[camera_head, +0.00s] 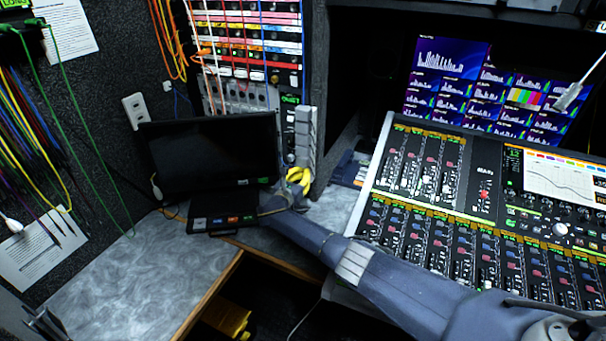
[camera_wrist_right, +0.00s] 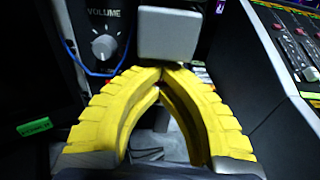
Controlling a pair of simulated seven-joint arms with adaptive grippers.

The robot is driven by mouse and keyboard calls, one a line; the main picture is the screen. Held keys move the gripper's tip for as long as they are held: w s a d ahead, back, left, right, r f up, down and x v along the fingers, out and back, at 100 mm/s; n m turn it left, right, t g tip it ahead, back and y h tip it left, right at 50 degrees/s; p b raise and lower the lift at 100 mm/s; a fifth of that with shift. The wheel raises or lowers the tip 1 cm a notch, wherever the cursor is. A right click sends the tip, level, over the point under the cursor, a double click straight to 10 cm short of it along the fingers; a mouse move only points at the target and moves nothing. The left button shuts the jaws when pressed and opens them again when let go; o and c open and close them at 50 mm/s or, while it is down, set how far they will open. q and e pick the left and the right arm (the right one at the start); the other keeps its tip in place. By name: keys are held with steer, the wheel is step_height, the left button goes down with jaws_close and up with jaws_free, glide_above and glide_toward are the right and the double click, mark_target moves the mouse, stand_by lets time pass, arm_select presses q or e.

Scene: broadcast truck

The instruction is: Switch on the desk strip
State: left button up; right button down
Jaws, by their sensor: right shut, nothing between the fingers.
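A tall grey strip (camera_head: 303,132) with block-like parts stands upright at the right edge of the rack, and I take it for the desk strip. Its switch and whether it is on cannot be made out. My right gripper (camera_head: 299,178), with yellow fingers, is at the strip's lower end. In the wrist view the right gripper (camera_wrist_right: 161,75) has its fingertips together and nothing between them. A pale grey block (camera_wrist_right: 167,33) is straight beyond the tips, very near; whether they touch it cannot be told.
A dark monitor (camera_head: 208,155) stands left of the gripper, with a small button panel (camera_head: 225,221) before it. A mixing console (camera_head: 430,200) is to the right. A volume knob (camera_wrist_right: 104,47) is left of the fingertips. The left desk top (camera_head: 130,285) is clear.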

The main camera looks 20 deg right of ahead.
steer(key=shift+d+r+g+y, duration=0.1)
steer(key=shift+g+y, duration=0.4)
steer(key=c, duration=1.3)
jaws_free()
steer(key=v, duration=1.2)
